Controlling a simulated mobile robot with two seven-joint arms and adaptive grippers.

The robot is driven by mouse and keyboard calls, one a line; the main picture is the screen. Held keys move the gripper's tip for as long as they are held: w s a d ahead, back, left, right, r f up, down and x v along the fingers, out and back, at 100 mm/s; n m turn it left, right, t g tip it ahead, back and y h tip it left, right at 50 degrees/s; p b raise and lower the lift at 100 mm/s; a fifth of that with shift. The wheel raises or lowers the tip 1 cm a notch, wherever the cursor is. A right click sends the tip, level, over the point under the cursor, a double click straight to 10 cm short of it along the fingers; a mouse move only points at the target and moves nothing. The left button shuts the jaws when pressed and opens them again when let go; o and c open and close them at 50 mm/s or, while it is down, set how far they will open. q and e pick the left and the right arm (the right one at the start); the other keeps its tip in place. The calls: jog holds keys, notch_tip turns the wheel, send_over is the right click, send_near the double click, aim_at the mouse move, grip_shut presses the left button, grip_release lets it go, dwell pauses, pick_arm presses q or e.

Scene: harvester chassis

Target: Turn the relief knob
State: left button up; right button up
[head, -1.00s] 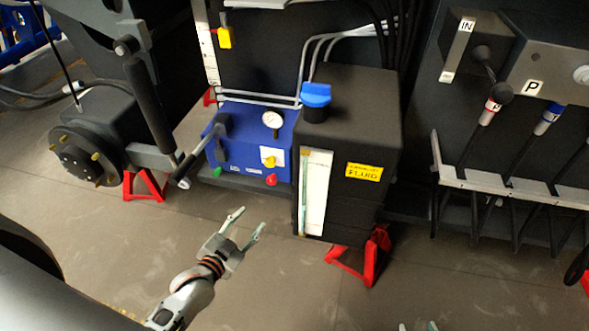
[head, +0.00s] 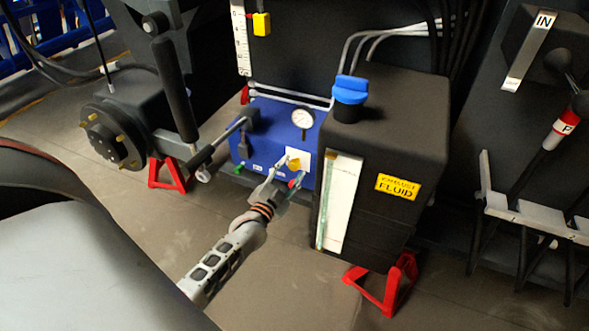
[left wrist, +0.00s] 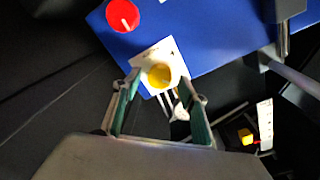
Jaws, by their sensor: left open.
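A yellow knob (head: 294,164) sits on a white plate on the front of the blue pump box (head: 271,123). I take it for the relief knob, but its label is not readable. The yellow knob also shows in the left wrist view (left wrist: 159,76), ahead of and between the two fingertips. My left gripper (head: 291,171) is open at the front of the box, its fingers pointing at the plate. In the left wrist view the open left gripper (left wrist: 165,88) has nothing held between its fingers. Contact with the knob cannot be told. My right gripper is not in view.
A red knob (left wrist: 122,15) is close beside the yellow one. A green knob (head: 239,169) and black lever (head: 228,133) are at the box's left. The black fluid tank (head: 378,150) stands close right, above a red stand (head: 385,287). A gauge (head: 303,118) tops the box.

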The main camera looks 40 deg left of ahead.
pick_arm(q)
jog(key=shift+w+a, duration=0.1)
jog(key=shift+w, duration=0.45)
jog(key=c, duration=1.1)
